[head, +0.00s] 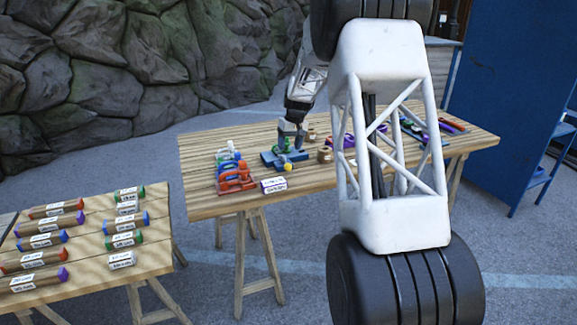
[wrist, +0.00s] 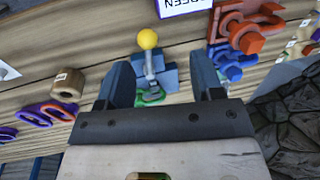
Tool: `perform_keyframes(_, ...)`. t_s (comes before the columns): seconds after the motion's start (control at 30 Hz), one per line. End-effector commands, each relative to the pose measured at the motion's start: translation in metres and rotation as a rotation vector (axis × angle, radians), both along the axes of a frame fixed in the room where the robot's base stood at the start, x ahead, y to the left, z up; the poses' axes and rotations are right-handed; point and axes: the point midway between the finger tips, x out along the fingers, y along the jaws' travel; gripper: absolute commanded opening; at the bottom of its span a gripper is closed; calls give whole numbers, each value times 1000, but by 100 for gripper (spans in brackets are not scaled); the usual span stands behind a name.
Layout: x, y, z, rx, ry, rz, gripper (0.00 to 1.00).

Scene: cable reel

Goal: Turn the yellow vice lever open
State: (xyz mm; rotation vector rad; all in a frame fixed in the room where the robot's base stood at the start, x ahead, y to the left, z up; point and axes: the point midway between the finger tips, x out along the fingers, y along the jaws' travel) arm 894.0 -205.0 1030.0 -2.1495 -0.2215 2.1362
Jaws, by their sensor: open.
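The yellow ball knob of the vice lever (wrist: 147,39) tops a short grey shaft in the wrist view. It also shows in the head view (head: 287,167) at the near side of the blue vice (head: 271,158). The blue vice body (wrist: 169,76) lies behind the shaft, with a green ring-shaped piece (wrist: 150,98) at the shaft's lower end. My gripper (wrist: 160,66) is open, its two dark fingers on either side of the shaft and vice. The knob stands beyond the fingertips in the picture. I cannot tell whether either finger touches anything. In the head view my gripper (head: 291,138) is over the vice.
Orange clamps (wrist: 240,24) and a blue clamp (wrist: 231,62) are close to the right finger. A white label (wrist: 185,4) lies past the knob. A wooden spool (wrist: 68,84) and purple rings (wrist: 29,115) lie left. A second table (head: 150,265) holds labelled tubes.

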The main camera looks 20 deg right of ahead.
Motion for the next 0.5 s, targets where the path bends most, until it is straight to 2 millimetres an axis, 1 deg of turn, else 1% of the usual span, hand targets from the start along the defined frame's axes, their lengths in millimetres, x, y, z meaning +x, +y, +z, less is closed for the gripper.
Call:
perform_keyframes(0.03,8,-6,-9,4,3,0,60)
perform_keyframes(0.1,16,-11,-17,9,6,1,60)
perform_keyframes(0.2,24,-17,-25,13,7,2,60)
perform_keyframes(0.33,29,-22,-31,17,9,4,60)
perform_keyframes(0.5,30,-22,-32,17,9,4,60)
